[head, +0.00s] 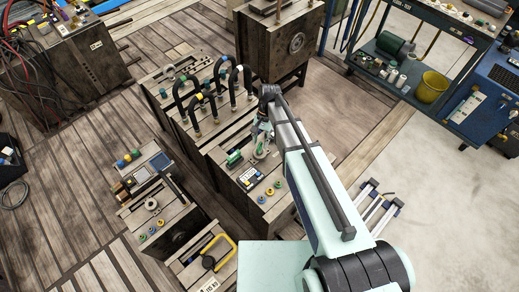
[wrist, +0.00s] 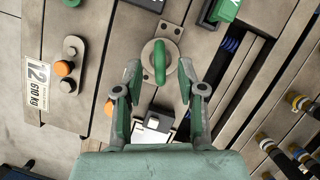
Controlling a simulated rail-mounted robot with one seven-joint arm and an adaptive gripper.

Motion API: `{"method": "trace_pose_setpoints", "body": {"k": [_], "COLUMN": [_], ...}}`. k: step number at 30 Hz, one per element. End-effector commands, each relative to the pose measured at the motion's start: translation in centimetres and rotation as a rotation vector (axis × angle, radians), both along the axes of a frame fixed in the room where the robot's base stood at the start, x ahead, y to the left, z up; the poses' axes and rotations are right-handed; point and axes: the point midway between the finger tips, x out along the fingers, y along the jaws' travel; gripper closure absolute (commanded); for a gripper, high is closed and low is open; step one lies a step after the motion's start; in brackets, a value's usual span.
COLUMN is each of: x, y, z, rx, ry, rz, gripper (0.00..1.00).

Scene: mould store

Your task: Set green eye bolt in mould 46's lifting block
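My gripper (wrist: 160,70) is open, with one finger on each side of the ring and a gap on both sides. In the head view my gripper (head: 263,126) hangs over the middle mould (head: 275,210), and the eye bolt (head: 261,150) shows just below it. I cannot read the number 46 on any mould, and I cannot tell which block is mould 46's lifting block.
A green block (wrist: 224,10) lies close by at the upper right. Several black hoses (head: 236,85) arch up behind the gripper. A blue cart (head: 440,60) stands at the back right.

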Motion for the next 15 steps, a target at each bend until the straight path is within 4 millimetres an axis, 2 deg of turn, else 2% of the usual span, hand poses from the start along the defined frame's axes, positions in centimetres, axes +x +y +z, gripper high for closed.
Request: {"method": "trace_pose_setpoints", "body": {"k": [6,8,9,10,15], "x": [0.0,0.0,0.01,0.01,0.0], "y": [0.01,0.02,0.02,0.02,0.01], "z": [0.01,0.01,0.02,0.02,0.04], "rx": [0.0,0.0,0.0,0.0,0.0], "ry": [0.0,0.0,0.0,0.0,0.0], "rz": [0.0,0.0,0.0,0.0,0.0], "gripper": [0.6,0.82,0.96,1.0,1.0]}}
